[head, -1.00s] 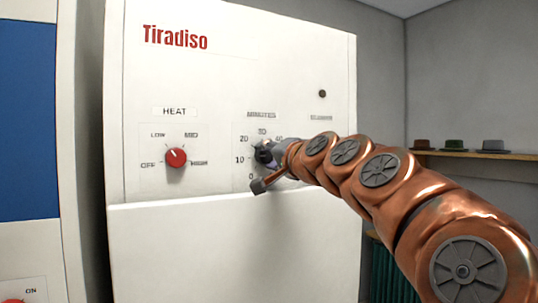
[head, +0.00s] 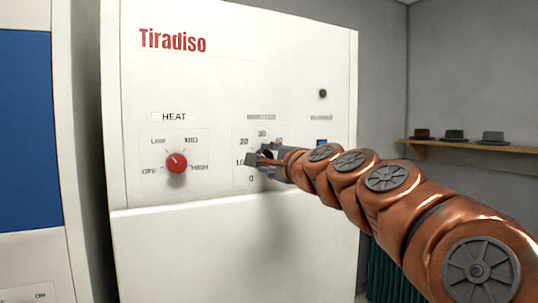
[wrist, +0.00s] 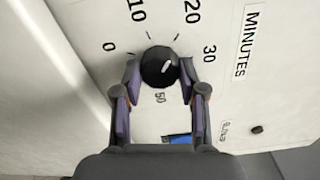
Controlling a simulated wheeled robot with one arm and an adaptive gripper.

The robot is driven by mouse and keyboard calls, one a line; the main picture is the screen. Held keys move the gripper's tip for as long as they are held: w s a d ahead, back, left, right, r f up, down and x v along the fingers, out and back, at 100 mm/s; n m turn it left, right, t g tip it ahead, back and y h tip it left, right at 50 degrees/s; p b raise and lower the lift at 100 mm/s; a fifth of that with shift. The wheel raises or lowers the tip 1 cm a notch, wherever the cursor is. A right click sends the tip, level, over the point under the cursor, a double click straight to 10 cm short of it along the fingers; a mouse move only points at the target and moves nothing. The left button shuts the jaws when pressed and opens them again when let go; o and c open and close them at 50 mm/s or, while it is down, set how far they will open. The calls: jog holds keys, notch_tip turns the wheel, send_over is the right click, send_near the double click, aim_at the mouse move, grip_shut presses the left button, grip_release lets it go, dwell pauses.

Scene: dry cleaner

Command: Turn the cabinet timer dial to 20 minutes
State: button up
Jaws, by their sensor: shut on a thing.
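The black round timer dial (wrist: 158,66) is on the white cabinet front under the MINUTES label (wrist: 250,42). In the wrist view its white mark points up and right, toward the side of the 20 and 30; I cannot tell the exact reading. My gripper (wrist: 159,76) is shut on the dial, one finger on each side of it. In the head view my gripper (head: 266,158) hides most of the dial and part of its scale. The numbers 0, 10, 20 and 30 show around it in the wrist view.
A red HEAT dial (head: 176,162) is left of the timer on the same cabinet (head: 230,80). A small blue part (head: 321,142) and a dark round spot (head: 322,93) are to the right. A shelf (head: 470,148) with several hats is on the right wall.

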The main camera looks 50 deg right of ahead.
dwell(0.3)
jog(key=o, duration=1.2)
jog(key=shift+c, duration=0.2)
jog(key=shift+s, duration=0.1)
jog(key=v, duration=1.2)
jog(key=shift+a, duration=0.1)
